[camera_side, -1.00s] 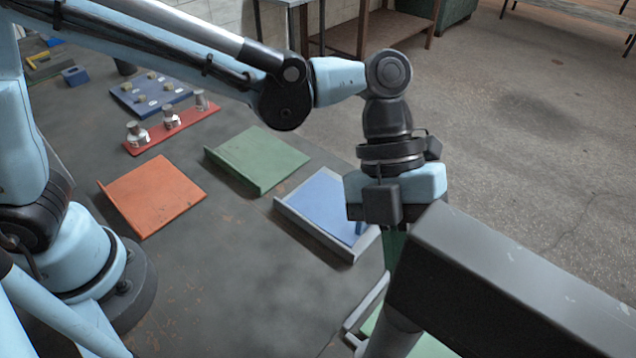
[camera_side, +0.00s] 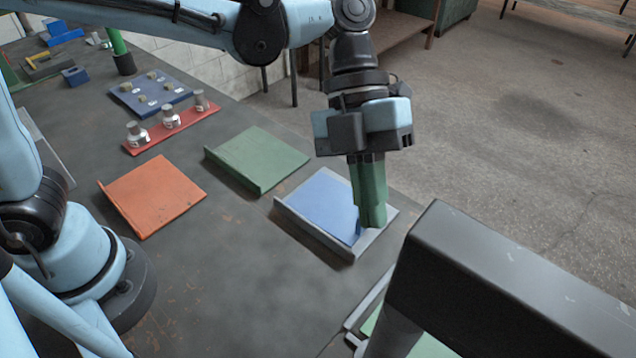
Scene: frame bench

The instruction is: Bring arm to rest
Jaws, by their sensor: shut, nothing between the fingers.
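My gripper (camera_side: 372,222) hangs from my pale blue arm, its green fingers pointing down and pressed together with nothing between them. In the side view its tips overlap the right part of a blue panel in a grey tray (camera_side: 346,250). It appears to be above the tray, but the exact height cannot be told. The fingers hide a part of the tray's right side.
A green plate (camera_side: 257,160) and an orange plate (camera_side: 153,195) lie on the dark bench (camera_side: 230,270). A red strip (camera_side: 172,129) with metal pieces and a blue board (camera_side: 150,93) lie farther back. A dark beam (camera_side: 490,285) stands in the right foreground.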

